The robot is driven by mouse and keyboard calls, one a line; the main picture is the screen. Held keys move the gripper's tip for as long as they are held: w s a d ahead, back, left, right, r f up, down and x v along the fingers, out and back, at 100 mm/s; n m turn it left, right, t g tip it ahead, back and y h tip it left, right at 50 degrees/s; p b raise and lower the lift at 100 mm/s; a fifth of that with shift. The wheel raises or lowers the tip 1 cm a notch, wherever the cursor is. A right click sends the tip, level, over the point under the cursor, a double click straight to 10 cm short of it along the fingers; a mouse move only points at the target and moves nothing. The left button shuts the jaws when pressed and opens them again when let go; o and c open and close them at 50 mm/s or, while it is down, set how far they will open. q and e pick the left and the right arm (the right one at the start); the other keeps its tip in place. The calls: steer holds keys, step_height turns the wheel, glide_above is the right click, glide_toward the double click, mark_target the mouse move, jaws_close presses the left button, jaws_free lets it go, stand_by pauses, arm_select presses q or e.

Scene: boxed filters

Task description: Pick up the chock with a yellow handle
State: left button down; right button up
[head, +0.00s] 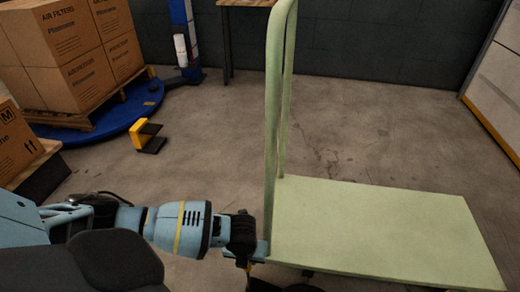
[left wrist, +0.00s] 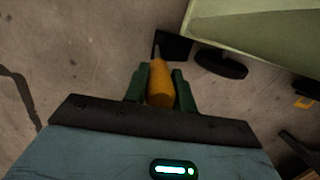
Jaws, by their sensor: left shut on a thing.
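My left gripper (left wrist: 159,76) is shut on the yellow-orange handle (left wrist: 160,92) of a chock in the left wrist view, with one green finger on each side. The chock's black body (left wrist: 173,46) shows just beyond the fingertips, close to the floor; I cannot tell whether it touches it. In the head view my left arm reaches to the near left corner of the cart, and the held chock is mostly hidden there. A second chock, yellow and black (head: 145,134), stands on the floor by the blue platform. My right gripper is not in view.
A pale green platform cart (head: 380,225) with a tall handle (head: 272,120) is right beside my left gripper; its wheel (left wrist: 220,64) is close to the held chock. Boxes of air filters (head: 75,45) stand on a pallet over a blue round platform (head: 95,132). The floor between is open.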

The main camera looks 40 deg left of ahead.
arm_select(q)
steer(key=shift+r, duration=0.1)
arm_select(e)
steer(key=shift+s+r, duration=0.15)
arm_select(q)
steer(key=shift+r, duration=0.2)
steer(key=shift+w+r+p, duration=0.15)
steer(key=shift+r+p, duration=0.9)
steer(key=shift+r, duration=0.55)
steer(key=s+d+p, duration=0.2)
steer(key=s+d, duration=0.2)
steer(key=s, duration=0.2)
steer(key=s+d+r+p, duration=0.1)
steer(key=s+d+p, duration=0.2)
steer(key=s+d, duration=0.2)
steer(key=shift+s+r, duration=0.15)
steer(key=shift+s, duration=1.1)
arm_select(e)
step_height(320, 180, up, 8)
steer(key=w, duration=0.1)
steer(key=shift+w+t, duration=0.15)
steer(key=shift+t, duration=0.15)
arm_select(q)
steer(key=shift+a, duration=0.15)
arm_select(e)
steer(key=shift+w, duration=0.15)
